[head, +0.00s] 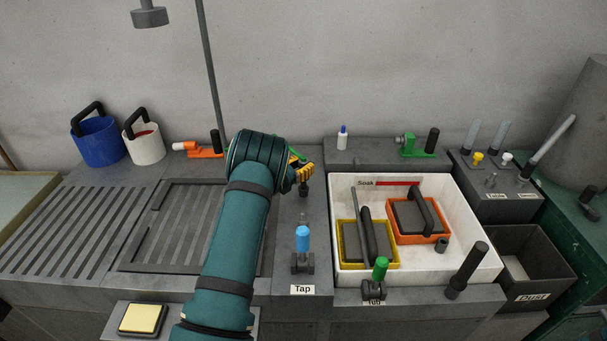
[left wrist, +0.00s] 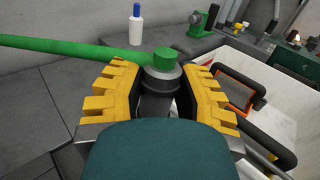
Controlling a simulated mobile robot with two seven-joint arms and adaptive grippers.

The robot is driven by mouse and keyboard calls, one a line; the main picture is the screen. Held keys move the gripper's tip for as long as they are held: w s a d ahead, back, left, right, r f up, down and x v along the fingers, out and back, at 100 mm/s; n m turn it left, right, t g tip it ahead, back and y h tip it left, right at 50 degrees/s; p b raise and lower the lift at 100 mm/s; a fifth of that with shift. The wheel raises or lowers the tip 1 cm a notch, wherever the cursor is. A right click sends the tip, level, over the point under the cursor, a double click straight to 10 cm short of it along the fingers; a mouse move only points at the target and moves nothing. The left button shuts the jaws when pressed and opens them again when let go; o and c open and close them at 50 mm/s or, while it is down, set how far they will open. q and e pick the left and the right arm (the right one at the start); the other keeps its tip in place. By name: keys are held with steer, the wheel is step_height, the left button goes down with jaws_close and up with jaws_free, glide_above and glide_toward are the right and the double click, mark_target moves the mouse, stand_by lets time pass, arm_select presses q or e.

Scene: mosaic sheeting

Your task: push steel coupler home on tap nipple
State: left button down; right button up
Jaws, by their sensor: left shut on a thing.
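My left gripper (head: 301,170) has yellow fingers and is over the tap area in the head view. In the left wrist view its fingers (left wrist: 162,92) are shut on the grey steel coupler (left wrist: 160,78), one on each side. A green hose (left wrist: 85,47) runs left from the green top of the coupler. In the head view a short dark end of the coupler (head: 303,189) shows below the fingers. The tap nipple (head: 303,218), with a blue collar (head: 302,239), stands upright below it, seemingly apart from the coupler. My right gripper is not in view.
A white tub (head: 465,215) holding yellow and orange trays stands to the right. A green-topped fitting (head: 380,268) is at its front edge. A small blue-capped bottle (head: 343,138) stands behind. Blue (head: 97,142) and white (head: 144,143) buckets are at the left.

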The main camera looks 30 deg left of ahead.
mark_target(303, 160)
arm_select(q)
step_height(303, 160, up, 5)
steer(key=shift+f, duration=0.1)
steer(key=shift+s+r, duration=0.15)
steer(key=shift+r, duration=0.1)
steer(key=s+d+m+g+h+b, duration=0.4)
steer(key=s+d+h+b, duration=0.3)
steer(key=s+b, duration=0.2)
steer(key=shift+s+d+r+m+h, duration=0.15)
steer(key=shift+s+r+m+h, duration=0.25)
steer(key=shift+s+m, duration=0.75)
steer(key=shift+s+n, duration=0.25)
